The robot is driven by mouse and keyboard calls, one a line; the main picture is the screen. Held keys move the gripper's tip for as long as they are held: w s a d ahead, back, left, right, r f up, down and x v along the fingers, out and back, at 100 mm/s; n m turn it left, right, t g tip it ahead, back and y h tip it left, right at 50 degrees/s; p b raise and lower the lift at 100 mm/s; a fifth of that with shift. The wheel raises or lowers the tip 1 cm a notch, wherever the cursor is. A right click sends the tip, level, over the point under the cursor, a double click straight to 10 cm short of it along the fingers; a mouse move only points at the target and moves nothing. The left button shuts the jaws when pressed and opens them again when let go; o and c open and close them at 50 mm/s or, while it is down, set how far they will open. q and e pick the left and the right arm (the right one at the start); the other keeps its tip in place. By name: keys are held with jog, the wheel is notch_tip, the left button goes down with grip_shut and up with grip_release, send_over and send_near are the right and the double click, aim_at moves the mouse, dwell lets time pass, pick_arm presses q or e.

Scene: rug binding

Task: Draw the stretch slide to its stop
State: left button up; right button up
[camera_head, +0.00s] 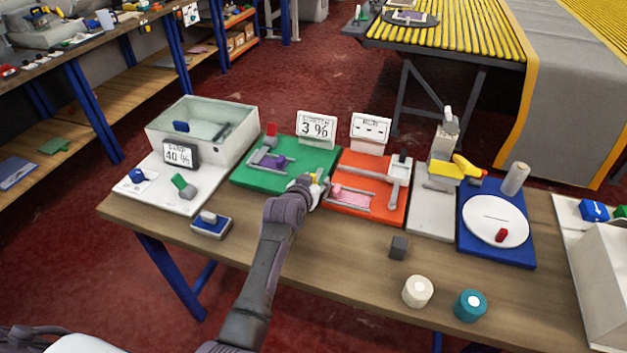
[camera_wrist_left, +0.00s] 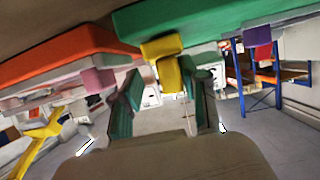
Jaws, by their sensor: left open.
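The green board (camera_head: 325,158) stands on the bench with a grey rail, a purple piece (camera_head: 277,162) and a red knob (camera_head: 271,135); the sign (camera_head: 316,129) behind it reads 3 %. My left gripper (camera_head: 313,186) is at the board's front right corner, beside the orange board (camera_head: 388,209). A small yellow handle (camera_head: 318,175) is at its fingertips, partly hidden. In the left wrist view the yellow handle (camera_wrist_left: 169,74) lies between the two open fingers (camera_wrist_left: 166,98), under the green board's edge (camera_wrist_left: 200,21); contact cannot be told. My right gripper is not in view.
Left are a water tank (camera_head: 240,142) and a 40 % display (camera_head: 180,153). Right are a grey post with a yellow lever (camera_head: 455,167) and a blue board with a white disc (camera_head: 480,213). A grey cube, a cream spool (camera_head: 417,291) and a teal spool (camera_head: 470,305) stand in front.

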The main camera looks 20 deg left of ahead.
pick_arm(q)
jog(key=shift+a, duration=0.3)
jog(key=shift+s+a+r, duration=0.1)
jog(key=shift+s+r, duration=0.1)
jog(key=shift+s, duration=0.35)
jog(key=v, duration=1)
jog(key=shift+s, duration=0.4)
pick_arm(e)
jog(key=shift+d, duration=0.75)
pick_arm(q)
jog(key=shift+r, duration=0.1)
